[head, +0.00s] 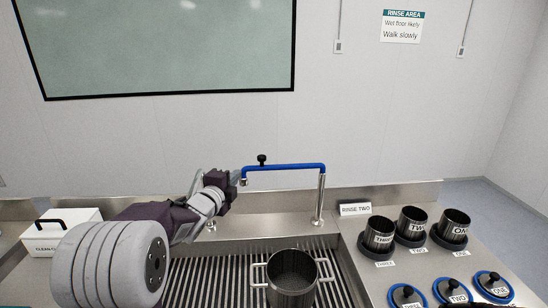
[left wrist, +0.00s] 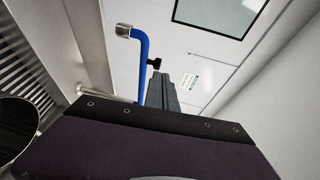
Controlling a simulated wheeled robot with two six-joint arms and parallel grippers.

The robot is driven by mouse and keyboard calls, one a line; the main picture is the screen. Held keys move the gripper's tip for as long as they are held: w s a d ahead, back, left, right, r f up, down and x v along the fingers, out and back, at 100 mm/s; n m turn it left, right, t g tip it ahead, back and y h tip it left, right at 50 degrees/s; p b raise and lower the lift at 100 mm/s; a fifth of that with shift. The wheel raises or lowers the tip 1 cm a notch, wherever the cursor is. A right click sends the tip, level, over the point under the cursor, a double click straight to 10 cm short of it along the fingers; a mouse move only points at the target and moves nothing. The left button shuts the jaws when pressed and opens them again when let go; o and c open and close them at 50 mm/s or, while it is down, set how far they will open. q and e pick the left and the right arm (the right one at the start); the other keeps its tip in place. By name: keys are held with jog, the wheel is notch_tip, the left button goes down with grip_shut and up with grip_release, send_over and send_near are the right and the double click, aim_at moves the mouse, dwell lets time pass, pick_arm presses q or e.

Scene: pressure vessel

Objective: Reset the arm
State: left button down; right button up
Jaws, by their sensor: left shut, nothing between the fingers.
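My left arm reaches in from the left in the head view, over the sink. Its gripper (head: 241,181) is near the free left end of the blue faucet arm (head: 290,167). The left gripper is shut with nothing between its fingers; its closed fingers show in the left wrist view (left wrist: 162,92), beside the blue faucet arm (left wrist: 142,65). I cannot tell whether they touch it. The faucet arm has a black knob on top and a steel post at its right. My right gripper is not in view.
A steel pot (head: 292,278) with two side handles stands on the sink grate (head: 190,280) below. Dark cups (head: 411,222) labelled ONE, TWO and THREE stand at right, with blue-rimmed lids (head: 452,291) in front. A white box (head: 62,236) sits at left.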

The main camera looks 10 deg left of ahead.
pick_arm(q)
jog(key=s+d+h, duration=0.1)
jog(key=d+h, duration=0.1)
jog(key=d, duration=0.5)
jog(key=s+d+f+n+g+y, duration=0.1)
jog(key=s+d+f+n+g, duration=0.15)
jog(key=s+f, duration=0.35)
jog(key=s+f+n+g, duration=0.4)
jog(key=s+f+n, duration=0.1)
jog(key=s, duration=0.3)
jog(key=s+f+n+g+y, duration=0.1)
jog(key=s+f+n+g, duration=0.3)
jog(key=s+f, duration=0.4)
jog(key=s+f+n+g, duration=0.5)
jog(key=s+f+n, duration=0.2)
jog(key=s, duration=0.1)
jog(key=shift+s+a+y, duration=0.3)
jog(key=shift+s, duration=0.1)
jog(key=shift+d+n, duration=0.1)
jog(key=shift+n, duration=0.15)
